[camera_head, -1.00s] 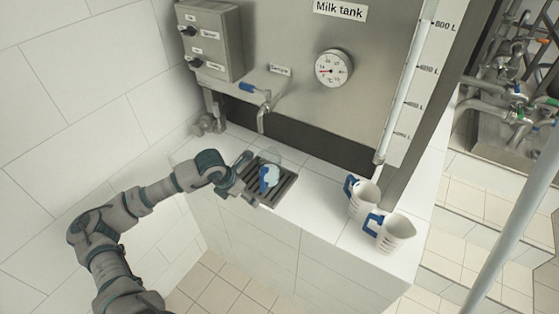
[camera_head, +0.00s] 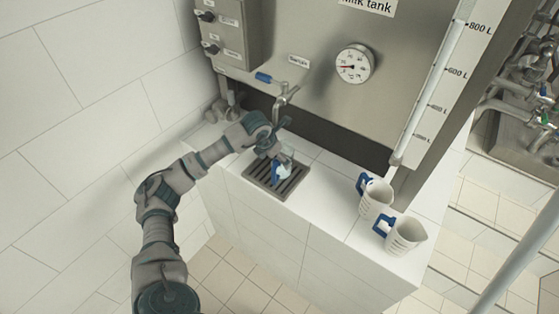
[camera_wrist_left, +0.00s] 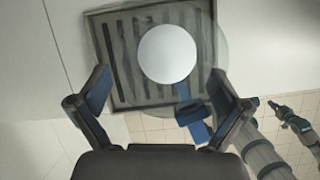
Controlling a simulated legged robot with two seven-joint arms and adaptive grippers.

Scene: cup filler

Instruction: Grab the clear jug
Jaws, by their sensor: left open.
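The clear jug (camera_head: 282,172) stands on the drain grate, with a blue handle and something white inside. In the left wrist view the clear jug (camera_wrist_left: 210,45) is a see-through ring around a white disc, its blue handle (camera_wrist_left: 192,113) pointing toward my gripper. My left gripper (camera_head: 275,150) is at the jug's upper side in the head view. In the left wrist view my left gripper (camera_wrist_left: 160,92) is open, its fingers spread to either side of the handle. Contact cannot be told. What looks like my right gripper (camera_wrist_left: 285,112) shows small at the right; its jaws are unclear.
Two whitish jugs with blue handles, one (camera_head: 376,198) behind the other (camera_head: 407,236), stand on the right of the tiled counter (camera_head: 325,205). The grate (camera_head: 262,184) lies below the tap (camera_head: 281,101). The milk tank (camera_head: 320,75) rises behind. A pale pole (camera_head: 515,255) crosses at right.

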